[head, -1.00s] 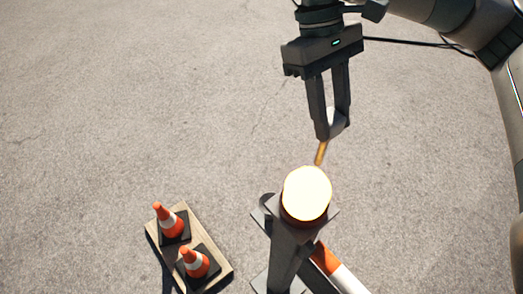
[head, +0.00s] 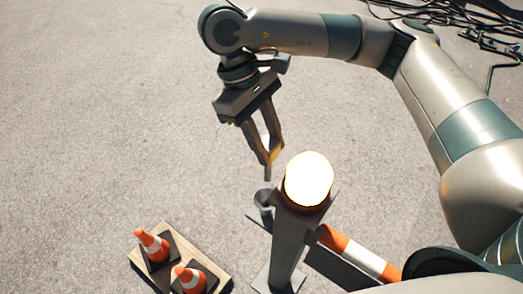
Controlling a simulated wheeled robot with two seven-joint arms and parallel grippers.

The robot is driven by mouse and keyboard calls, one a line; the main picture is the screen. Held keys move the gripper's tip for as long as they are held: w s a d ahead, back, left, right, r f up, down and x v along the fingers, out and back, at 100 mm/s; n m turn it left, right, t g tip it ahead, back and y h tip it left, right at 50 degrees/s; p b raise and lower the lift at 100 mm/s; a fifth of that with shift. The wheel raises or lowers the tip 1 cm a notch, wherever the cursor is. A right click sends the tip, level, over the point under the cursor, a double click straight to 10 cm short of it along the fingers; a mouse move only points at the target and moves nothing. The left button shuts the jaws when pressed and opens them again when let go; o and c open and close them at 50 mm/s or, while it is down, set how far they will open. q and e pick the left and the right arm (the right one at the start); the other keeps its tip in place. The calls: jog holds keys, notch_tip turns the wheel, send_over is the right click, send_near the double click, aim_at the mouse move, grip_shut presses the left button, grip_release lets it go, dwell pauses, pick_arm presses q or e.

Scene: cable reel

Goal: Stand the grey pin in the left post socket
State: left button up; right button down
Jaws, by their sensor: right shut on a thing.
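My right gripper (head: 268,158) comes in from the upper right and is shut on the grey pin (head: 267,173). Only the pin's short lower end shows below the fingertips, pointing down. The left post socket (head: 263,198) is a small grey cup at the left side of the post (head: 289,245). The pin's end shows just above the socket's rim in the picture, with a small gap. I cannot tell how far apart they are in depth. My left gripper is not in view.
A glowing lamp (head: 309,178) tops the post, close right of the gripper. An orange-and-white barrier board (head: 355,252) runs off to the lower right. Two traffic cones (head: 152,245) stand on a wooden pallet (head: 178,235) at lower left. Cables (head: 480,30) lie at the upper right. Pavement on the left is clear.

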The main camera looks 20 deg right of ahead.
jog(key=shift+a+f, duration=0.2)
jog(key=shift+f, duration=0.8)
jog(key=shift+s+f, duration=0.1)
jog(key=shift+f, duration=0.05)
